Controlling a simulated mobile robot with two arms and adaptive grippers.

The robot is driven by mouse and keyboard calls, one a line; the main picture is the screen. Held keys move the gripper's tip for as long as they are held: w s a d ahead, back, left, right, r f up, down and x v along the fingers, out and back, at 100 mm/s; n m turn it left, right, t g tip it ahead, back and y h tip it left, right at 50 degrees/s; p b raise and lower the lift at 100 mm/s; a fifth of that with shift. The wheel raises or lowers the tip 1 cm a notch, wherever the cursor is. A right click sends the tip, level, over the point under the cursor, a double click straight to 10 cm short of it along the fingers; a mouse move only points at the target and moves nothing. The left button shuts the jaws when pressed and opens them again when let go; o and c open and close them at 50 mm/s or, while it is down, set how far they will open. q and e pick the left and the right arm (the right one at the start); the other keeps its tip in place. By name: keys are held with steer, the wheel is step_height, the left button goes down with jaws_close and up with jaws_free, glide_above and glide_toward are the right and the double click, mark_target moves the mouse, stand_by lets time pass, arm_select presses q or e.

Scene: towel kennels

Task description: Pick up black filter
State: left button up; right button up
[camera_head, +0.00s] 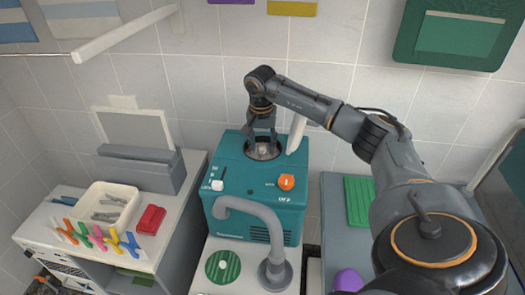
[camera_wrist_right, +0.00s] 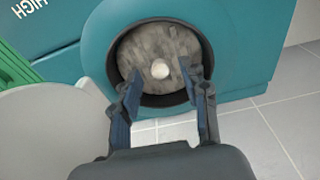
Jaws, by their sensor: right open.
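The teal machine (camera_head: 255,195) stands against the tiled wall, with a round dark-rimmed opening in its top. A mottled grey round filter (camera_wrist_right: 155,62) with a small pale knob (camera_wrist_right: 160,70) sits in that opening; it looks grey rather than plain black. My right gripper (camera_head: 263,136) points down just over the opening. In the right wrist view its open fingers (camera_wrist_right: 167,84) reach toward the filter, one on each side of the knob. I cannot tell whether they touch anything. My left gripper is not in view.
A pale lid (camera_head: 297,133) stands upright right of the opening, close to my gripper. A grey curved tap (camera_head: 255,212) rises in front, beside a green disc (camera_head: 222,267). A cream tray (camera_head: 106,205), red block (camera_head: 151,219) and colored clips (camera_head: 97,238) lie left.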

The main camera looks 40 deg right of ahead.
steer(key=shift+f, duration=0.45)
steer(key=shift+c, duration=0.5)
jaws_close()
steer(key=shift+r, duration=0.15)
